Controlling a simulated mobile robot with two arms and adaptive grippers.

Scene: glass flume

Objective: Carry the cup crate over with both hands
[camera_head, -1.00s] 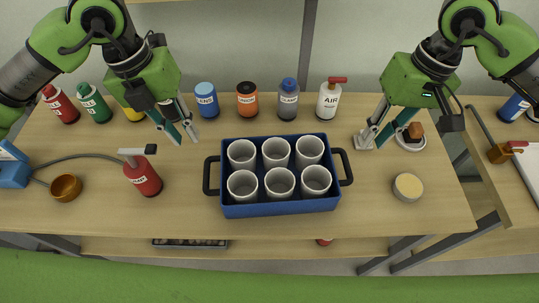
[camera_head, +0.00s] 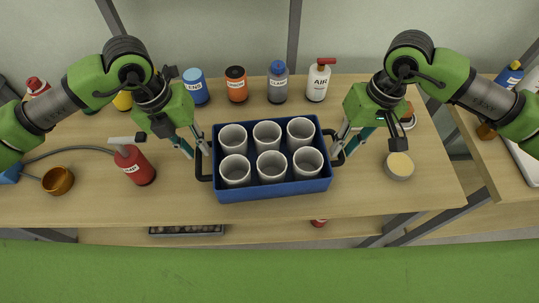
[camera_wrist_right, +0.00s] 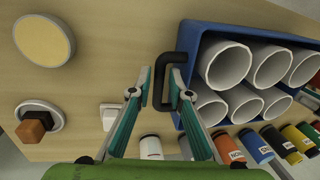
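The blue cup crate (camera_head: 275,191) stands on the wooden table with white cups (camera_head: 268,166) in two rows. It has a black handle at each end. My left gripper (camera_head: 194,150) is at the left handle (camera_head: 204,178); its fingers look spread, and whether they straddle the handle is unclear. My right gripper (camera_head: 347,146) is at the right handle (camera_head: 339,152). In the right wrist view, the right gripper (camera_wrist_right: 160,80) is open, with the black handle (camera_wrist_right: 160,72) between its fingertips, nearer the finger on the crate side.
Behind the crate stand several bottles, including an orange one (camera_head: 236,85) and a white pump bottle (camera_head: 318,80). A red bottle (camera_head: 136,167) and a copper cup (camera_head: 58,181) are at left. A round tin (camera_head: 399,166) is at right. The table in front of the crate is clear.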

